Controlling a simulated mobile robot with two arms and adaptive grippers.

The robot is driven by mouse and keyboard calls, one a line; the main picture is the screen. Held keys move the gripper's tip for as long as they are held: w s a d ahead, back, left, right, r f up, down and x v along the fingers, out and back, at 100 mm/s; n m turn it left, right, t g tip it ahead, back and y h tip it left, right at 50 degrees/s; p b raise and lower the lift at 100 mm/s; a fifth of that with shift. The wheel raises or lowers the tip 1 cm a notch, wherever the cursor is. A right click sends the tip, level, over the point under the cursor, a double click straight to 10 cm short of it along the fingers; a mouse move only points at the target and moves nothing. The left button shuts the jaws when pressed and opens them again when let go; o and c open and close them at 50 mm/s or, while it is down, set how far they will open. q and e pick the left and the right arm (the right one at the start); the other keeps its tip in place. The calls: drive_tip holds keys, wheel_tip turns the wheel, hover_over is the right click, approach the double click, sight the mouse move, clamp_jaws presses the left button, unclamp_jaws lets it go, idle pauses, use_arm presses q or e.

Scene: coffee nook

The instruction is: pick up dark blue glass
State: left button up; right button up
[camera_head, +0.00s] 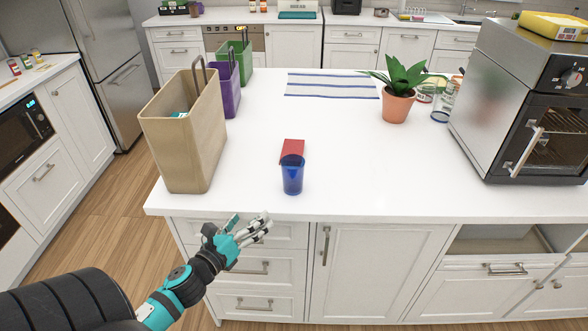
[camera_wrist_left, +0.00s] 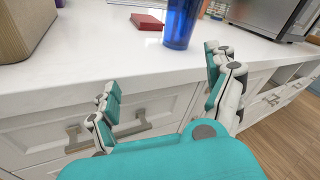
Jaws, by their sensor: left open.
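The dark blue glass (camera_head: 292,176) stands upright on the white counter near its front edge. It also shows in the left wrist view (camera_wrist_left: 180,24), ahead of the fingers, with its top cut off by the frame. My left gripper (camera_head: 253,228) is in front of the counter, to the left of the glass and nearer to me. In the left wrist view its fingers (camera_wrist_left: 165,85) are spread apart with nothing between them, apart from the glass. My right gripper does not show.
A red block (camera_head: 292,148) lies just behind the glass. A tan bag (camera_head: 190,140) stands at left, with purple (camera_head: 228,90) and green (camera_head: 240,62) bags behind. A potted plant (camera_head: 397,104) and a toaster oven (camera_head: 530,110) are at right. The front-middle counter (camera_head: 370,170) is clear.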

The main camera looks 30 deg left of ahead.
use_arm(q)
wheel_tip(320, 180, up, 6)
drive_tip(key=d+m+t+h, duration=0.1)
drive_tip(key=m+h, duration=0.1)
drive_tip(key=m, duration=0.4)
drive_tip(key=p, duration=0.4)
approach(299, 162)
drive_tip(key=shift+w+f, duration=0.2)
drive_tip(key=shift+w, duration=0.75)
drive_tip(key=w+p, duration=0.1)
drive_tip(key=w, duration=0.1)
drive_tip(key=w+p, duration=0.1)
drive_tip(key=w, duration=0.2)
drive_tip(key=shift+d+r, duration=0.1)
drive_tip(key=shift+r, duration=0.05)
drive_tip(key=shift+w+p, duration=0.3)
drive_tip(key=shift+w, duration=0.1)
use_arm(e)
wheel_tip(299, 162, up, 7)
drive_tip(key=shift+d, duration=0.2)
use_arm(q)
drive_tip(key=shift+s, duration=0.1)
drive_tip(key=shift+c, duration=1.2)
drive_tip(key=c, duration=1.1)
